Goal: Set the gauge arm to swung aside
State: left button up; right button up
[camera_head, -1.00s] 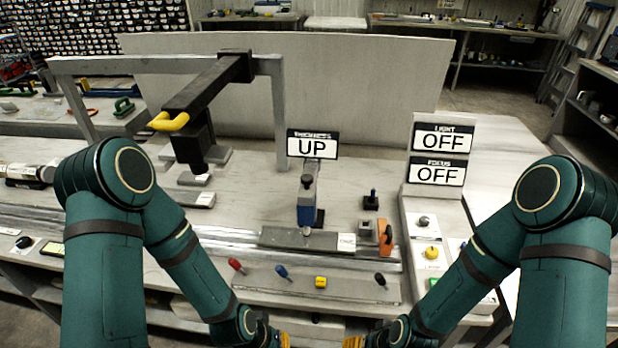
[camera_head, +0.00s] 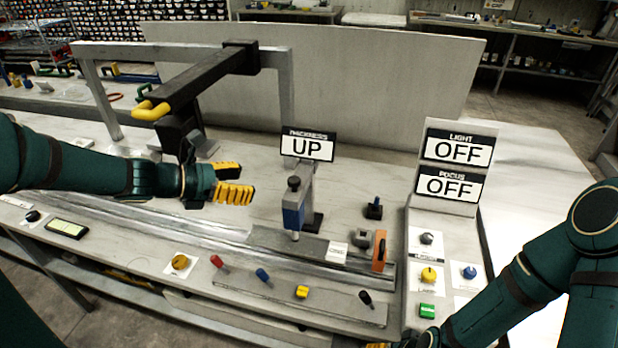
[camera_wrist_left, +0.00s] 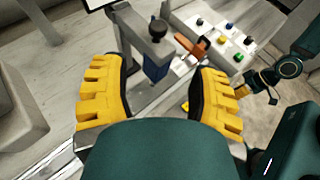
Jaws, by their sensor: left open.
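The thickness gauge (camera_head: 292,214) is a grey post with a blue body and black knob, beneath a sign (camera_head: 308,147) reading UP. It stands upright over a grey rail. My left gripper (camera_head: 236,183) is open and empty, to the left of the gauge and apart from it. In the left wrist view the gauge (camera_wrist_left: 157,55) shows beyond and between the yellow fingers. A black overhead arm (camera_head: 205,82) with a yellow handle (camera_head: 151,110) reaches out behind my left wrist. Only a sliver of my right gripper (camera_head: 378,345) shows at the bottom edge.
An orange-faced block (camera_head: 379,251) stands right of the gauge. Several coloured knobs line the front panel (camera_head: 330,305). A button panel (camera_head: 407,290) stands at right below signs reading OFF (camera_head: 457,150). A grey frame (camera_head: 100,100) rises at left.

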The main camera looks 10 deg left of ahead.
aim_at(293, 179)
pick_arm(q)
jog(key=x, duration=0.4)
jog(key=b+x, duration=0.1)
jog(key=x, duration=0.4)
jog(key=r+b+x, duration=0.1)
jog(key=x, duration=0.3)
jog(key=shift+w+d+f, duration=0.15)
jog(key=shift+w, duration=0.15)
jog(key=shift+o, duration=0.2)
grip_shut()
